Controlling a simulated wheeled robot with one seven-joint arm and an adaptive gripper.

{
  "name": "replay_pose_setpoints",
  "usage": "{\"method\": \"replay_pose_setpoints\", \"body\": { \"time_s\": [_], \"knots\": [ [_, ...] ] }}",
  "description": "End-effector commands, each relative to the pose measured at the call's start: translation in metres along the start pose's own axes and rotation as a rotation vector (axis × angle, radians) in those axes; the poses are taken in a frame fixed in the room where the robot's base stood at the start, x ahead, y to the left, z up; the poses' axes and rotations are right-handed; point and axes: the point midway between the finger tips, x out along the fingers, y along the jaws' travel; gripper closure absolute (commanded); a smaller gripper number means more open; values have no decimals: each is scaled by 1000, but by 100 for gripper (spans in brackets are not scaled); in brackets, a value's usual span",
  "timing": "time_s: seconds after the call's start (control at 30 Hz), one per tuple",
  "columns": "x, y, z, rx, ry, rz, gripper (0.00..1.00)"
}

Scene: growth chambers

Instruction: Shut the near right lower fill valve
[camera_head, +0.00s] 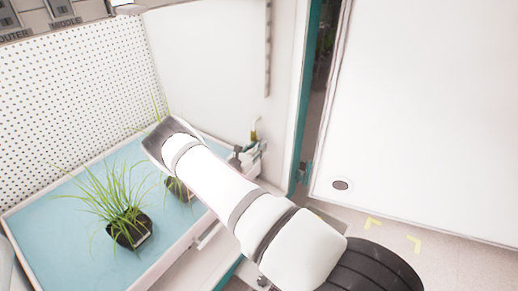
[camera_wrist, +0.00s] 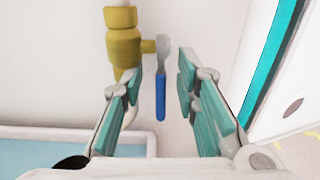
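The fill valve has a yellow brass body (camera_wrist: 123,45) on the pale wall in the wrist view, with a short stem to its right. Its lever, a grey head with a blue handle (camera_wrist: 160,95), hangs straight down, parallel to the upright body. My gripper (camera_wrist: 158,82) is open, with one teal-padded finger on each side of the lever. I see a gap on both sides of the blue handle; the left fingertip overlaps the lower valve body in the picture. In the head view my gripper (camera_head: 247,157) is small, just below a yellowish fitting (camera_head: 254,131), and the lever cannot be made out.
A blue-topped tray (camera_head: 60,215) with potted grass plants (camera_head: 130,232) lies left of my arm; its rim (camera_wrist: 60,131) shows at lower left in the wrist view. A teal door frame (camera_head: 303,110) and a white door panel (camera_head: 420,110) stand to the right.

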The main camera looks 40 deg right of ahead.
Motion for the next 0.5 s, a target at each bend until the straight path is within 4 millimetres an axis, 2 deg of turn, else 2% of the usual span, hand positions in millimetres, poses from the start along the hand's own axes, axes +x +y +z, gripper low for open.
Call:
{"method": "replay_pose_setpoints", "body": {
  "time_s": [0.13, 0.43, 0.47, 0.5],
  "knots": [
    [10, 0, 0, 0, -1, 0, 72],
    [12, 0, 1, 0, -1, 0, 72],
    [12, 0, 1, 0, -1, 0, 74],
    [12, 0, 0, 0, 0, 0, 83]
  ]
}}
